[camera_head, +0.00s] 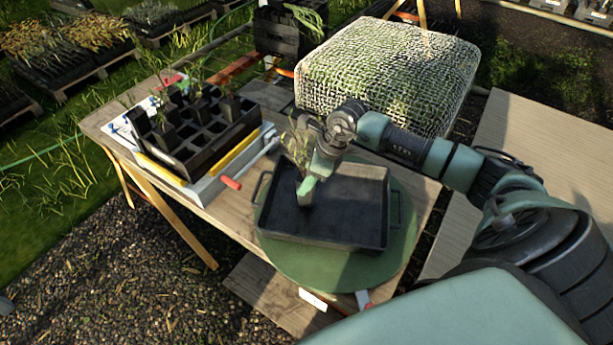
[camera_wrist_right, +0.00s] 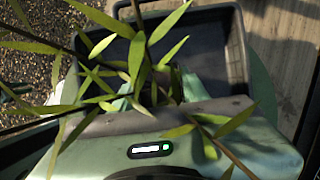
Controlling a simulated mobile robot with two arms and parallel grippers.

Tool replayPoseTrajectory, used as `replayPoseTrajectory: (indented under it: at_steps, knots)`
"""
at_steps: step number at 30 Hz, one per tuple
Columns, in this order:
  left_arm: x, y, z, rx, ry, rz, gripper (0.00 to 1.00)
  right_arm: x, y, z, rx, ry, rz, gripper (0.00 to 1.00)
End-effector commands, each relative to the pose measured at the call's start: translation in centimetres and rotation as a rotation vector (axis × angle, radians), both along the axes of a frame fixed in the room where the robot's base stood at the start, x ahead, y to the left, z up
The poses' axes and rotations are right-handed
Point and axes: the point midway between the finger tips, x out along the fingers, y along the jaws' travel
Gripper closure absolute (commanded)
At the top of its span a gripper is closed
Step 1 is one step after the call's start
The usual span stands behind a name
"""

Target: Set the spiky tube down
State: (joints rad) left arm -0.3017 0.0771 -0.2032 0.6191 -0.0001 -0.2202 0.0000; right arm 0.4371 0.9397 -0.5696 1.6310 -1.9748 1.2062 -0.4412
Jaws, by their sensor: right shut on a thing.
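The spiky tube (camera_head: 304,196) is a small dark pot with a thin, narrow-leaved plant. My right gripper (camera_head: 312,184) is shut on it, inside the outline of the black tray (camera_head: 352,212), toward its left side. I cannot tell whether the tube's base touches the tray floor. In the right wrist view the plant's pointed green leaves (camera_wrist_right: 140,68) spread in front of the gripper and hide the fingertips and most of the tube. The tray (camera_wrist_right: 208,50) shows behind them, with bare floor. My left gripper is not in view.
The tray stands on a round green board (camera_head: 285,262) on the wooden table (camera_head: 232,210). Left of it is a black cell rack (camera_head: 190,155) with several potted plants. A mesh-covered block (camera_head: 390,75) stands behind. Most of the tray's right side is clear.

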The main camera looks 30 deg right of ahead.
Motion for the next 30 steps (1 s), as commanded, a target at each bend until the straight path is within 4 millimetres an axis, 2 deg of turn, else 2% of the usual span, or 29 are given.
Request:
replayPoseTrajectory:
  at_steps: [10,11,12,13,23,26,30]
  knots:
    - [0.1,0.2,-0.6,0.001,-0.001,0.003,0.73,0.1,0.0,-0.4,0.0,-0.002,0.001,1.0]
    - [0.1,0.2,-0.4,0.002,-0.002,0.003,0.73,0.0,0.0,-0.3,0.0,-0.002,0.001,0.47]
    - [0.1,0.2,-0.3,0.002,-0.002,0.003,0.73,0.0,0.0,-0.3,0.0,-0.001,0.001,0.36]
    - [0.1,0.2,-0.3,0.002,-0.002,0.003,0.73,0.0,0.0,-0.3,0.0,-0.001,0.001,0.33]
    - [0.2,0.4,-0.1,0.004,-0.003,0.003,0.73,0.0,0.0,0.0,0.0,-0.001,0.001,0.33]
    - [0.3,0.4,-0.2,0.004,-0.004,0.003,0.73,-0.1,-0.2,0.5,0.0,-0.003,0.0,0.33]
    - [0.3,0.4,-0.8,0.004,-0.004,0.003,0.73,-0.8,-1.0,2.7,-0.004,-0.005,0.002,0.33]
